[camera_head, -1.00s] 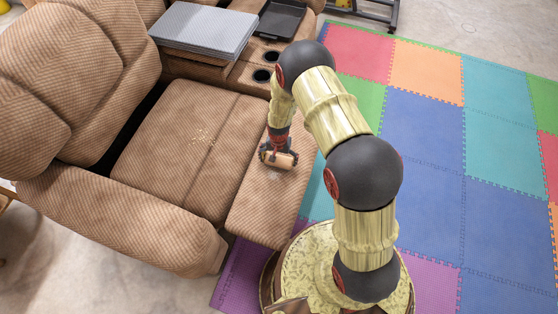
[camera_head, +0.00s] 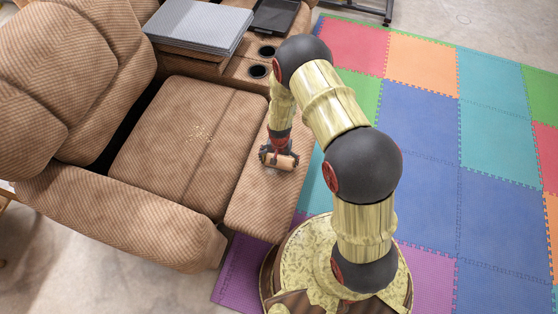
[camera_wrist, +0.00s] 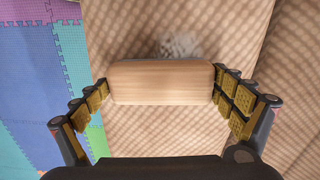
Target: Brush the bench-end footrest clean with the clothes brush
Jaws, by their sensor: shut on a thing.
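My gripper (camera_head: 279,157) is shut on the clothes brush (camera_head: 281,161), a light wooden block, and holds it down at the tan footrest (camera_head: 255,205). In the wrist view the brush (camera_wrist: 162,83) lies crosswise between the two fingers (camera_wrist: 160,92). A greyish-white dusty patch (camera_wrist: 180,46) shows on the footrest (camera_wrist: 150,134) just beyond the brush's far edge. The brush hides part of the patch, and its bristles are out of sight. I cannot tell whether the bristles touch the fabric.
Coloured foam mats (camera_head: 415,120) cover the floor at right.

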